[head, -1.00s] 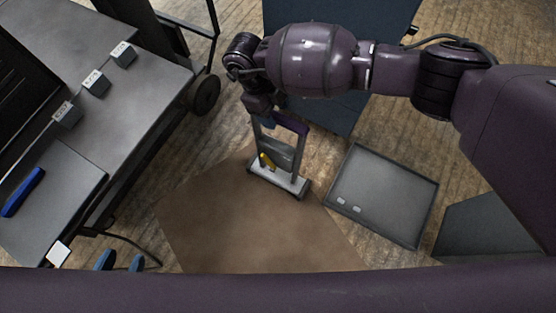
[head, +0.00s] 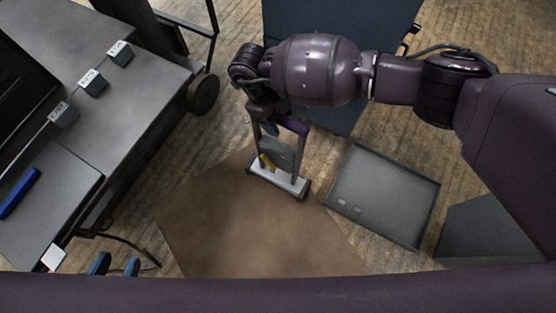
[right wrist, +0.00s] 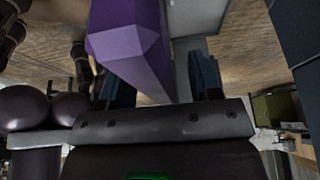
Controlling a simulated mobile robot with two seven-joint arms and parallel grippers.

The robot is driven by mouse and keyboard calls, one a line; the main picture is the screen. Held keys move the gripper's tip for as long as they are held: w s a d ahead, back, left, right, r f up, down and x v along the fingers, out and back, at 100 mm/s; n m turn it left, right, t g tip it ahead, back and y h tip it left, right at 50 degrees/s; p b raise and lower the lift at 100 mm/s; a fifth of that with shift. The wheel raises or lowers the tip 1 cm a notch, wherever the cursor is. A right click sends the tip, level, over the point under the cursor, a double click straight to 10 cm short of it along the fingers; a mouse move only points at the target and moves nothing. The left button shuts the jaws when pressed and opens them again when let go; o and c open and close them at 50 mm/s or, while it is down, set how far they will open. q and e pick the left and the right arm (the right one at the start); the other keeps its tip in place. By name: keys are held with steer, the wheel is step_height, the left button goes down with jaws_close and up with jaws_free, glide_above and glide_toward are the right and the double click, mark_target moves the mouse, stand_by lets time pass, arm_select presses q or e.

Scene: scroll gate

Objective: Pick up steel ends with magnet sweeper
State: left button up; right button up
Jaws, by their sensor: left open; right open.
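The magnet sweeper (head: 279,179) stands upright on a brown mat (head: 240,222), with a pale base, grey uprights, a yellow lever (head: 267,162) and a purple handle (head: 293,125) on top. My right gripper (head: 268,127) is at the handle. In the right wrist view the purple handle (right wrist: 130,45) runs between the blue fingers of my open right gripper (right wrist: 162,80); I cannot tell whether they touch it. My left gripper (head: 115,265) is open and empty at the lower left, its blue fingertips apart. I cannot make out steel ends on the mat.
A shallow grey tray (head: 409,183) with two small pale patches lies right of the mat. A grey workbench (head: 125,110) with small labelled blocks (head: 92,82) and a blue bar (head: 20,192) stands at left. A dark blue cabinet (head: 350,20) stands behind my right arm.

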stand_by(0.3)
steer(key=c, duration=0.9)
jaws_close()
steer(key=shift+r, duration=0.15)
